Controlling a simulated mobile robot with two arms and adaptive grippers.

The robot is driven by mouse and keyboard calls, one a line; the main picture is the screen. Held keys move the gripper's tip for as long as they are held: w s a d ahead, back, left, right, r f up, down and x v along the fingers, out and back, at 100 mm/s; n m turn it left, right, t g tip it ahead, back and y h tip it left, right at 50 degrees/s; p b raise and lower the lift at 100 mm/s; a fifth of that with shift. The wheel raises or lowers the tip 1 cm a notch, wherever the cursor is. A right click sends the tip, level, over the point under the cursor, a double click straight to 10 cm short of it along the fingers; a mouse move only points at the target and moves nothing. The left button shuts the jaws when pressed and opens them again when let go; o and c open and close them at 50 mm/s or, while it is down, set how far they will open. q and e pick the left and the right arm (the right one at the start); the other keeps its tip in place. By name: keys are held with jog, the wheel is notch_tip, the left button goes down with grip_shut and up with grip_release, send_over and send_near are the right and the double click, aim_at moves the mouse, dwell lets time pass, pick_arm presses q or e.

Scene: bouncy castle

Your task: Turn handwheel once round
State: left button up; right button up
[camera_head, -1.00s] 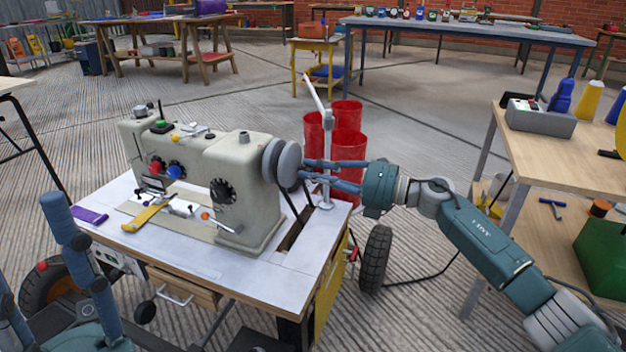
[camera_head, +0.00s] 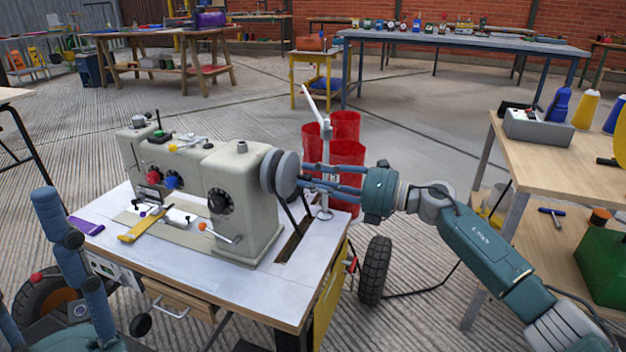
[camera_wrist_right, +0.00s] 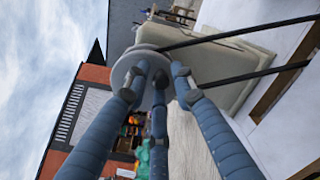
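A beige sewing machine (camera_head: 170,180) stands on a white-topped table. Its grey handwheel (camera_head: 287,173) is a round disc on the right end; it also shows in the right wrist view (camera_wrist_right: 123,72). My right gripper (camera_head: 304,179) points left, its blue fingertips at the handwheel. In the wrist view its three fingers (camera_wrist_right: 160,78) come close together at the wheel; two overlap its face and one lies beside its rim. Firm contact cannot be made out. My left gripper (camera_head: 40,255) is at the lower left, fingers apart and empty, partly cut off.
A dark belt (camera_wrist_right: 220,37) runs from the wheel towards a slot in the tabletop (camera_head: 255,285). A pale stand (camera_head: 325,160) and red bins (camera_head: 347,155) are close behind my right gripper. A wooden workbench (camera_head: 575,160) stands at the right. Open floor lies behind.

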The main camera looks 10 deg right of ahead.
dwell(0.3)
jog(key=shift+s+d+f, duration=0.1)
jog(key=shift+s+d, duration=0.1)
jog(key=shift+d, duration=0.1)
jog(key=v, duration=1.1)
jog(key=shift+s, duration=0.15)
